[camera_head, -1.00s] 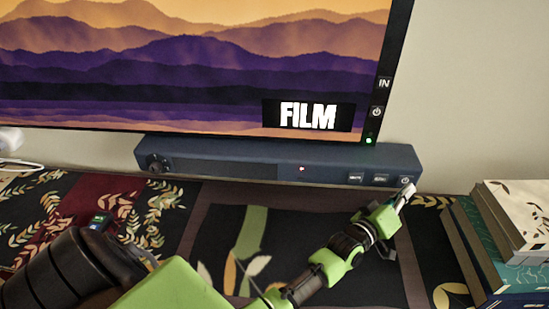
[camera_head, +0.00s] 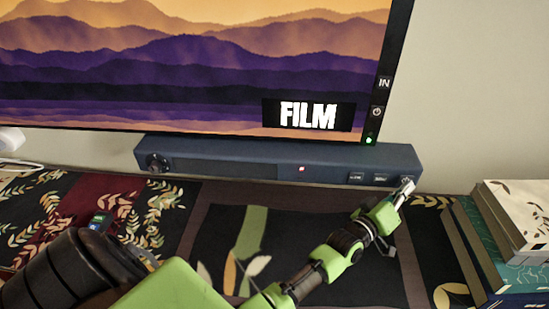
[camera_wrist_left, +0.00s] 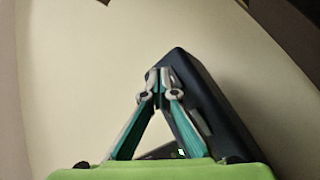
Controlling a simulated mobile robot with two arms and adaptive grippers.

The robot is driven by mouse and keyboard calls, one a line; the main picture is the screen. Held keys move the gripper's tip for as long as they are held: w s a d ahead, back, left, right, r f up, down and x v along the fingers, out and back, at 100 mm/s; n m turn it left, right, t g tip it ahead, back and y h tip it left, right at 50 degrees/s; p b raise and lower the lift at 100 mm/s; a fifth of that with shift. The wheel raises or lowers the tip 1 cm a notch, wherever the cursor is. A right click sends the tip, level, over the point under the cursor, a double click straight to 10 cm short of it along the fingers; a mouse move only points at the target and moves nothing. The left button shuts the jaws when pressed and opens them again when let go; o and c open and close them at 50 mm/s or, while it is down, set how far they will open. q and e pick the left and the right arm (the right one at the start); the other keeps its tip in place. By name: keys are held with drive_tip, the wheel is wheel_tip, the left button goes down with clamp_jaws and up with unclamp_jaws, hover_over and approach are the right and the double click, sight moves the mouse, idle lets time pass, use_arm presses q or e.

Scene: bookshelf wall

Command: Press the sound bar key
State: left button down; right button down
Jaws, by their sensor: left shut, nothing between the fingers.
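The dark blue sound bar (camera_head: 230,170) lies below the screen in the head view, with a round knob at its left end and a small red light (camera_head: 302,169). Three small keys sit at its right end: a left key (camera_head: 356,177), a middle key (camera_head: 380,178) and a right key with a power-like mark (camera_head: 406,178). My left gripper (camera_head: 408,187) is shut and empty, its tips at the right key and partly covering it. I cannot tell whether they touch. In the left wrist view the closed fingertips (camera_wrist_left: 158,82) overlap the bar's end (camera_wrist_left: 212,95).
A large screen (camera_head: 180,75) showing mountains and a FILM label stands behind the bar, with its own marked keys and a green light at its right edge. Stacked books (camera_head: 510,230) stand at the right. A patterned cloth covers the surface in front.

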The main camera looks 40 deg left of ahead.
use_arm(q)
drive_tip(key=shift+w+a, duration=0.15)
drive_tip(key=shift+w, duration=0.05)
idle(0.3)
drive_tip(key=shift+s+d+p, duration=0.4)
drive_tip(key=shift+s, duration=0.2)
drive_tip(key=s+d+p, duration=0.3)
drive_tip(key=s, duration=0.2)
drive_tip(key=shift+d, duration=0.2)
idle(0.4)
idle(1.0)
